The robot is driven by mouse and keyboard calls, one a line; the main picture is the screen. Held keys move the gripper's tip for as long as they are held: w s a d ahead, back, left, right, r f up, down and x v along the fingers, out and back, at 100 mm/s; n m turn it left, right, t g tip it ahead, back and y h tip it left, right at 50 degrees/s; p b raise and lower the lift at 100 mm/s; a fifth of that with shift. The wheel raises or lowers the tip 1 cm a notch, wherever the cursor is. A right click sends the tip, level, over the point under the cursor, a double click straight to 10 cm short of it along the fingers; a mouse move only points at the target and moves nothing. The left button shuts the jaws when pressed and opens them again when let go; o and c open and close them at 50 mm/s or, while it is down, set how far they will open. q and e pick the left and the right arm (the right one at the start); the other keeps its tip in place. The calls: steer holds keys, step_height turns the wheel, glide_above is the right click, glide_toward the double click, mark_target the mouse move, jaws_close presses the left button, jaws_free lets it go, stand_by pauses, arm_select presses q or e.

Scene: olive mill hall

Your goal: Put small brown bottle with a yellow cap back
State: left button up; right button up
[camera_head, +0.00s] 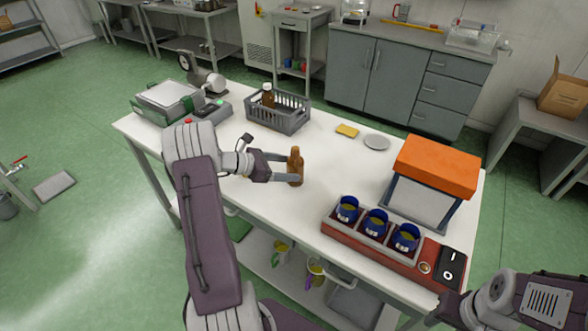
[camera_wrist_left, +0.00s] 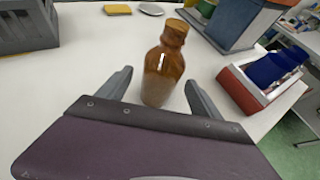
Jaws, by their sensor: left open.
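A small brown bottle (camera_head: 295,168) with a brownish-yellow cap stands upright on the white table. It also shows in the left wrist view (camera_wrist_left: 162,72), between and slightly beyond the two fingertips. My left gripper (camera_head: 288,168) is open, its fingers level with the bottle on either side; I cannot tell whether they touch it. A grey crate (camera_head: 281,122) stands farther back on the table, with another brown bottle (camera_head: 268,97) with a white cap in it.
A yellow sponge (camera_head: 347,131) and a grey dish (camera_head: 377,142) lie behind the bottle. An orange-lidded box (camera_head: 437,166) and a red rack (camera_head: 376,248) with blue cups stand at the right. A scale-like device (camera_head: 168,101) is at the left. The table around the bottle is clear.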

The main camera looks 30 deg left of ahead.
arm_select(q)
steer(key=v, duration=0.9)
steer(key=d+f+m+g, duration=0.1)
steer(key=d, duration=0.2)
steer(key=s+d+m+g, duration=0.1)
steer(key=d+m, duration=0.1)
steer(key=d, duration=0.1)
steer(key=s+d+f+m+g, duration=0.1)
steer(key=d+g, duration=0.1)
steer(key=d, duration=0.1)
steer(key=shift+f+m, duration=0.35)
steer(key=shift+m, duration=0.05)
steer(key=s+d+m+g, duration=0.1)
steer(key=d, duration=0.1)
steer(key=s+d+f+m+g, duration=0.1)
steer(key=d+m, duration=0.1)
steer(key=s+d+f+m+g+y, duration=0.1)
steer(key=d+m, duration=0.1)
steer(key=shift+s, duration=0.35)
steer(key=s+d+f+m+g+y, duration=0.1)
steer(key=s+d+m+y, duration=0.2)
steer(key=m, duration=0.6)
steer(key=s+d+m+y, duration=0.3)
steer(key=s+d+m, duration=0.1)
steer(key=s+m, duration=0.4)
steer(key=shift+f+m+g+y, duration=0.3)
steer(key=shift+f+m+g, duration=0.1)
steer(key=shift+m, duration=0.3)
